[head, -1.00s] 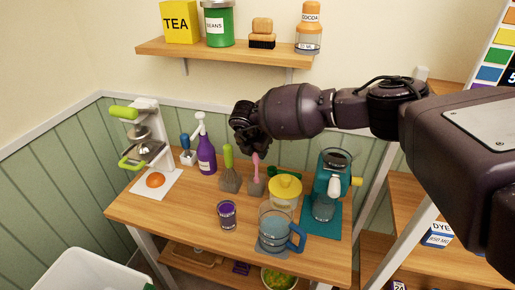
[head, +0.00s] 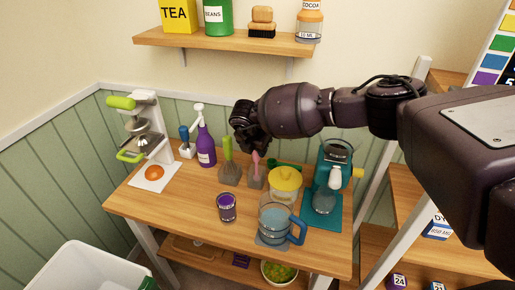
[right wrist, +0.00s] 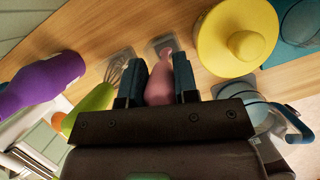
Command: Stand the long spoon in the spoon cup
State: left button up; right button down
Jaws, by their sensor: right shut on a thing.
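A pink-handled utensil (head: 256,162), which I take for the long spoon, stands in a grey, see-through holder (head: 254,182) at the back of the wooden table. My right gripper (head: 251,148) is above it. A purple cup (head: 226,207) with a pale label stands nearer the front edge. I cannot tell for sure whether it is the spoon cup. My left gripper is out of view.
A green-handled whisk (head: 227,150) stands close left of the pink handle. A purple bottle (head: 206,148) is farther left. A yellow-lidded jar (head: 285,184), a blue-handled jug (head: 276,222) and a teal machine (head: 330,178) crowd the right. Bare wood (head: 180,205) lies left of the purple cup.

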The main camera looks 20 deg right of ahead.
jog(key=shift+f, duration=0.45)
dwell(0.3)
jog(key=c, duration=0.5)
grip_release()
jog(key=shift+c, duration=0.2)
jog(key=shift+o, duration=0.3)
jog(key=shift+r, duration=0.15)
